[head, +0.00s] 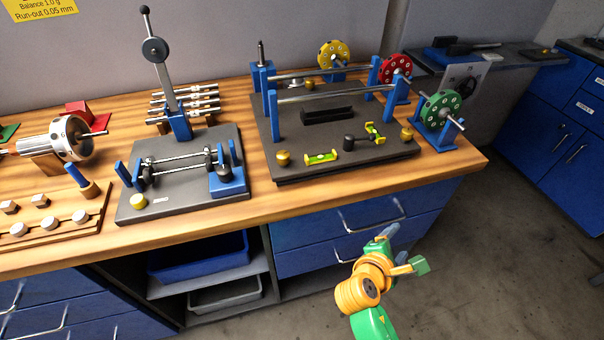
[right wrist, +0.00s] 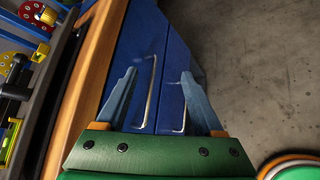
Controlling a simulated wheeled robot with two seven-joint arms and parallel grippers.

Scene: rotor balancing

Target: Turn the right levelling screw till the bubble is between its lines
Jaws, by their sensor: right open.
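The balancing stand has a dark base plate (head: 348,163) with two steel rails. The right levelling screw (head: 407,134) is a brass-yellow knob at the plate's right front. A yellow-green spirit level (head: 321,157) lies near the front edge and another level (head: 374,132) lies near the right knob. Their bubbles are too small to place against the lines. My right gripper (head: 388,234) is open and empty, in front of the drawers, below the bench top and apart from the screw. Its two fingers (right wrist: 158,76) show spread in the right wrist view. My left gripper is out of view.
A left knob (head: 283,157) and a dark weight (head: 349,142) are on the plate. A green rotor (head: 443,105) on a blue stand is just right of it. The wooden bench edge (head: 350,186) and drawer handles (head: 375,222) lie near my gripper. Floor space is free at right.

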